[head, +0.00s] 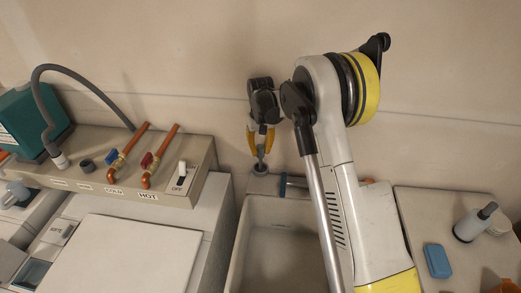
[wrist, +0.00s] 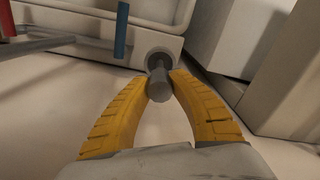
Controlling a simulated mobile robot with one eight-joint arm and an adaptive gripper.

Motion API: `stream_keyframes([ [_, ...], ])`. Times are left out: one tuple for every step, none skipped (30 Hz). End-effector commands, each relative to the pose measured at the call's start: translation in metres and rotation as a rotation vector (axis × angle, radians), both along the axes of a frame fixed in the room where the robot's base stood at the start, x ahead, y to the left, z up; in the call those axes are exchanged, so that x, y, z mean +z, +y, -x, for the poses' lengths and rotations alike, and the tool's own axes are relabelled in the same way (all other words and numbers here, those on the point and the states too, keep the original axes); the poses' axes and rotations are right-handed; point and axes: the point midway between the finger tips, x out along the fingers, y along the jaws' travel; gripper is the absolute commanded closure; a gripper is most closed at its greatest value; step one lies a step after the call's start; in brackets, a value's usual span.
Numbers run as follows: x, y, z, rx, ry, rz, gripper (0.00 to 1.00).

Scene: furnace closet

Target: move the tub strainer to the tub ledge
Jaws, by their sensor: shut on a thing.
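My gripper (head: 261,150) points down at the back left corner of the utility tub (head: 240,232). Its yellow fingers are shut on the grey knob of the tub strainer (head: 260,162), which also shows between the fingertips in the wrist view (wrist: 158,86). The strainer is upright in the head view. A round grey rim lies just past the knob, at the tub ledge (head: 264,185). I cannot tell whether the strainer's underside touches the ledge, as the fingers and knob hide part of it.
The washer (head: 135,250) and the valve box (head: 200,165) are to the left. A blue sponge (head: 438,260) and a grey-white bottle (head: 472,227) sit on the right-hand surface. The wall is close behind.

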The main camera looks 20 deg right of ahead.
Motion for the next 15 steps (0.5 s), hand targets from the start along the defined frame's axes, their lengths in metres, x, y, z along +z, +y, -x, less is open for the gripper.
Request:
stream_keyframes([
  [-0.001, 0.0, 0.0, 0.0, 0.0, 0.0, 1.0],
  [-0.002, 0.0, 0.0, 0.0, 0.0, 0.0, 1.0],
  [-0.003, 0.0, 0.0, 0.0, 0.0, 0.0, 1.0],
  [-0.005, 0.0, 0.0, 0.0, 0.0, 0.0, 1.0],
  [-0.006, 0.0, 0.0, 0.0, 0.0, 0.0, 1.0],
  [-0.008, 0.0, 0.0, 0.0, 0.0, 0.0, 1.0],
  [-0.009, 0.0, 0.0, 0.0, 0.0, 0.0, 1.0],
  [-0.011, 0.0, 0.0, 0.0, 0.0, 0.0, 1.0],
  [-0.014, 0.0, 0.0, 0.0, 0.0, 0.0, 1.0],
  [-0.016, 0.0, 0.0, 0.0, 0.0, 0.0, 1.0],
  [-0.018, 0.0, 0.0, 0.0, 0.0, 0.0, 1.0],
  [-0.02, 0.0, 0.0, 0.0, 0.0, 0.0, 1.0],
  [-0.022, 0.0, 0.0, 0.0, 0.0, 0.0, 1.0],
  [-0.024, 0.0, 0.0, 0.0, 0.0, 0.0, 1.0],
  [-0.027, 0.0, 0.0, 0.0, 0.0, 0.0, 1.0],
])
